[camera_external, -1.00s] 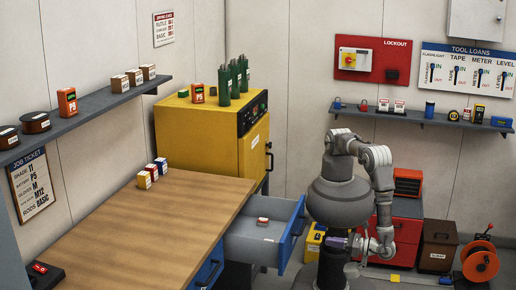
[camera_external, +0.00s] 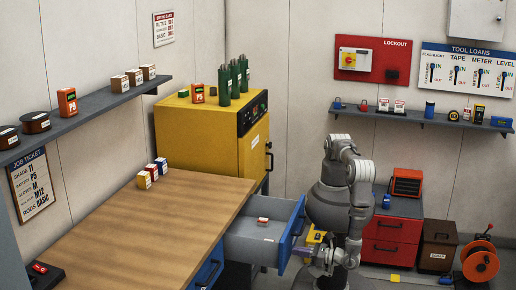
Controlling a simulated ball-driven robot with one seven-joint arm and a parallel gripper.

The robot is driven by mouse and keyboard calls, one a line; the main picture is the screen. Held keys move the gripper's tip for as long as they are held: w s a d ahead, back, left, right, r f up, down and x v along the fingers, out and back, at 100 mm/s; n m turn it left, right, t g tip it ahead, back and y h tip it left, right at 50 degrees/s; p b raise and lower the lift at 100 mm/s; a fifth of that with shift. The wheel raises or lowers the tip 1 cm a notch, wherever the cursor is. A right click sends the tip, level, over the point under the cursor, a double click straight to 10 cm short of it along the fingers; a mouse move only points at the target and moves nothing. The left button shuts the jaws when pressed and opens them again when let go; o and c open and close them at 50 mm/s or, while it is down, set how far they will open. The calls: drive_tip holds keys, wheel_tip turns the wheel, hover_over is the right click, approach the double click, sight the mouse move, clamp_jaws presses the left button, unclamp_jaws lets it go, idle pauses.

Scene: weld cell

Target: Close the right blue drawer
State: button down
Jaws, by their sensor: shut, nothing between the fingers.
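The right blue drawer (camera_external: 291,235) is pulled far out from under the wooden-topped bench. Its grey inside shows, with a small red and white item (camera_external: 263,221) lying in it. My arm bends down in front of the drawer. My gripper (camera_external: 301,252) is shut and empty, pointing left at the outer side of the blue drawer front. It is at or very close to the front; I cannot tell whether it touches. Another blue drawer (camera_external: 208,272) nearer the camera looks closed.
The wooden bench top (camera_external: 150,225) holds several small boxes at its back. A yellow oven cabinet (camera_external: 205,135) stands behind the drawer. A red drawer cabinet (camera_external: 392,240), a brown bin (camera_external: 438,245) and an orange reel (camera_external: 480,262) stand to the right.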

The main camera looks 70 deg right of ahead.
sight(237, 240)
drive_tip(key=shift+w, duration=0.7)
drive_tip(key=shift+w, duration=0.55)
drive_tip(key=w, duration=2.2)
drive_tip(key=shift+w+p, duration=0.3)
drive_tip(key=shift+p, duration=0.05)
drive_tip(key=shift+w+r, duration=0.2)
drive_tip(key=shift+w, duration=0.05)
